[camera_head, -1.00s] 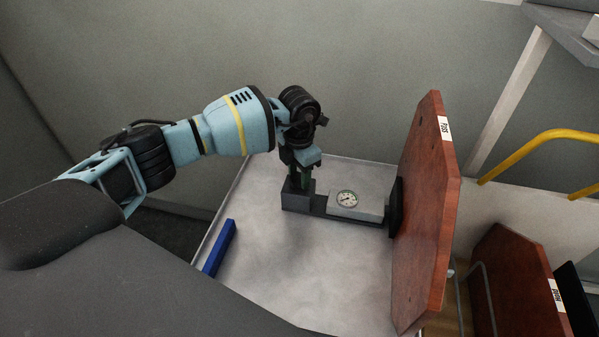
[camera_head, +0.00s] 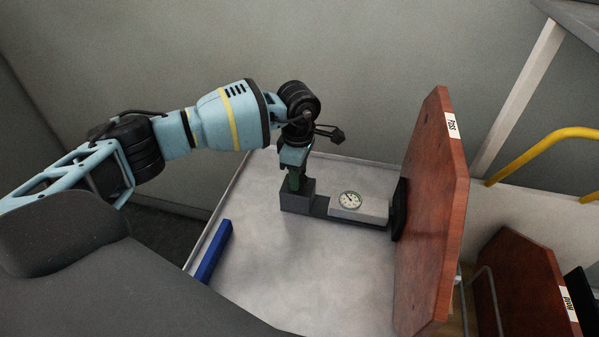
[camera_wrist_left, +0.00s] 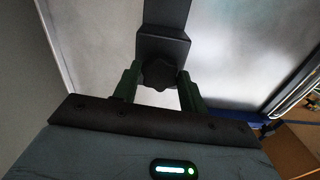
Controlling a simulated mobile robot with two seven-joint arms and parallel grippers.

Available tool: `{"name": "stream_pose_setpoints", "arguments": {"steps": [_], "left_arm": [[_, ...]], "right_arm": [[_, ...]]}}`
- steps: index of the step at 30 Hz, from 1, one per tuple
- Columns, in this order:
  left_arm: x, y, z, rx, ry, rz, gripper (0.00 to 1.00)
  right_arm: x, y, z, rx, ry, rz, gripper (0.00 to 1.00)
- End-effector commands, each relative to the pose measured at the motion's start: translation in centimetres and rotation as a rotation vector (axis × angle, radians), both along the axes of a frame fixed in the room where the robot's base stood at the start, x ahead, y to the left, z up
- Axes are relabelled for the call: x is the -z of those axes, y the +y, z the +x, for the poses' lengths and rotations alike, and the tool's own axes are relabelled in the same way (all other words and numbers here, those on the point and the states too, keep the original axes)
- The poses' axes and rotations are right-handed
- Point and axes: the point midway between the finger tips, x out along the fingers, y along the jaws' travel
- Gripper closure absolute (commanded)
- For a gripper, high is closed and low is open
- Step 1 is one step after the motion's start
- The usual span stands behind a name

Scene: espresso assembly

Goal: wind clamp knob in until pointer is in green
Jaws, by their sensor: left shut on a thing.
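The dark clamp (camera_head: 318,205) lies on the light metal tabletop (camera_head: 270,270). Its far end meets a black pad (camera_head: 399,209) against the upright red-brown board. A round dial gauge (camera_head: 350,200) sits on the clamp's pale block; its pointer is too small to read against any green zone. My left gripper (camera_head: 296,186) points down at the clamp's near block. In the left wrist view its green fingers (camera_wrist_left: 157,88) are shut on the black lobed clamp knob (camera_wrist_left: 159,74). In the head view the knob is hidden by the gripper. My right gripper is not in view.
The red-brown board (camera_head: 430,220) labelled "Pass" stands upright at the table's right side. A blue bar (camera_head: 213,251) lies by the left edge. A yellow rail (camera_head: 540,150) and a second board (camera_head: 520,285) are further right. The front of the tabletop is clear.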

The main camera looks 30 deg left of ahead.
Motion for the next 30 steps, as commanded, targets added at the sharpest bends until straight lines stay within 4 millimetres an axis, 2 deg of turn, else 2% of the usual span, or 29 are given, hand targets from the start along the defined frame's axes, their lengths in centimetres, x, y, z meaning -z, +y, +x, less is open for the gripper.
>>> {"name": "stream_pose_setpoints", "arguments": {"steps": [12,28,29,30], "left_arm": [[-0.07,-0.02,0.04,0.177,-0.002,-0.001,0.81],[-0.13,-0.02,0.04,0.196,-0.003,-0.001,0.81],[-0.13,-0.02,0.04,0.196,-0.003,-0.001,0.54],[-0.12,-0.02,0.04,0.196,-0.002,-0.001,0.49]], "right_arm": [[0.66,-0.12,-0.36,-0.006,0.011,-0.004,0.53],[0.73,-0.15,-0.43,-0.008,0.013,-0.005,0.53],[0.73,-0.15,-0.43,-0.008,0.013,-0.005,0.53],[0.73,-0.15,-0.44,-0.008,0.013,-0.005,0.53]]}}
